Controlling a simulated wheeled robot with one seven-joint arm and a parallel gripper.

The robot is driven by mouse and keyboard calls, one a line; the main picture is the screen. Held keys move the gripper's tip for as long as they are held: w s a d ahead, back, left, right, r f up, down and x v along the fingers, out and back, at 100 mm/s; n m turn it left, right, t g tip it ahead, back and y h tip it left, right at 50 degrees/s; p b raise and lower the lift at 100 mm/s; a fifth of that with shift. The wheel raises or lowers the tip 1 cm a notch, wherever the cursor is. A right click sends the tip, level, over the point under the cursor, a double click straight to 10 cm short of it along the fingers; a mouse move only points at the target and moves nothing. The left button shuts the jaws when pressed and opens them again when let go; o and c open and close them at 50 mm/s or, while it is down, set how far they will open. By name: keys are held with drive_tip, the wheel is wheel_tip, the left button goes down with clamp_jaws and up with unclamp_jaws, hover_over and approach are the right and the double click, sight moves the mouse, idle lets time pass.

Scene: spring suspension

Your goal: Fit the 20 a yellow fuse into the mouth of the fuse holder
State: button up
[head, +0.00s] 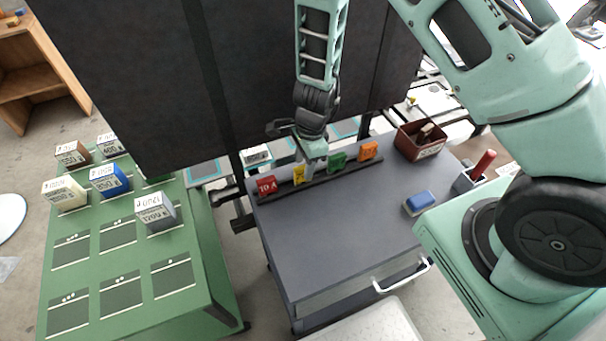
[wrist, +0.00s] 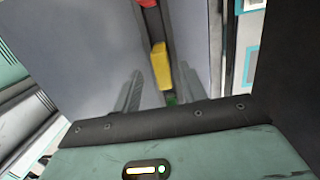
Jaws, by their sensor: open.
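The yellow fuse (head: 298,175) stands in a dark rail (head: 325,180) along the back of the grey cabinet top, between a red fuse (head: 266,186) marked 10 A and a green fuse (head: 337,161). My gripper (head: 313,165) is over the rail, close to the yellow fuse. In the wrist view my gripper (wrist: 160,85) has its two fingers apart, and the yellow fuse (wrist: 161,66) shows in the gap between them. I cannot tell whether a finger touches it.
An orange fuse (head: 368,150) stands at the rail's right end. A brown bin (head: 409,146), a blue block (head: 420,201) and a grey holder with a red handle (head: 484,165) sit at the right. A green table (head: 205,265) with several boxes stands left. The cabinet's front top (head: 325,235) is clear.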

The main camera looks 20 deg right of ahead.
sight(303, 171)
wheel_tip(303, 171, down, 4)
drive_tip(key=shift+w+a, duration=0.15)
clamp_jaws()
drive_tip(key=shift+r, duration=0.1)
